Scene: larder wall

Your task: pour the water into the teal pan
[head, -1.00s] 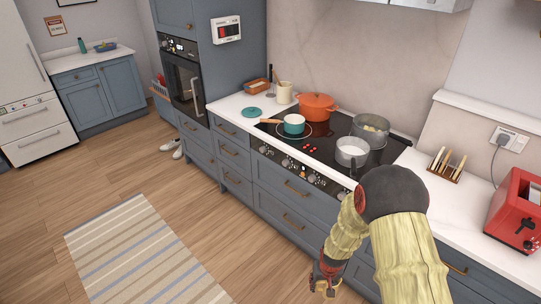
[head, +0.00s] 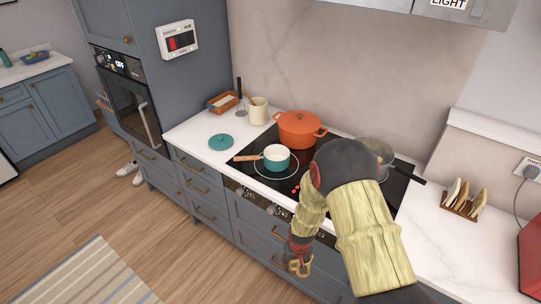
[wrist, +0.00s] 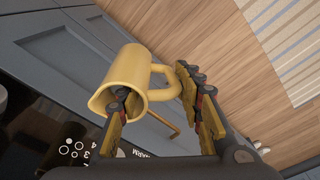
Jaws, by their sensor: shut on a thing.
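The teal pan (head: 277,162) sits on the hob with its wooden handle pointing left; its inside looks pale. My gripper (head: 299,264) hangs low in front of the drawers, below the counter edge and to the front right of the pan. In the wrist view my gripper (wrist: 158,88) is shut on a yellow jug (wrist: 128,72), with its fingers by the jug's handle and rim. The jug looks slanted in that view, with its mouth towards the camera. I cannot make out any water in it. In the head view the jug is too small to tell from the fingers.
An orange pot (head: 299,130) stands behind the pan. A grey pot (head: 382,150) is partly hidden by my arm. A teal lid (head: 221,142), cream jug (head: 258,110) and orange tray (head: 222,102) are on the left counter; a toast rack (head: 463,200) is at right.

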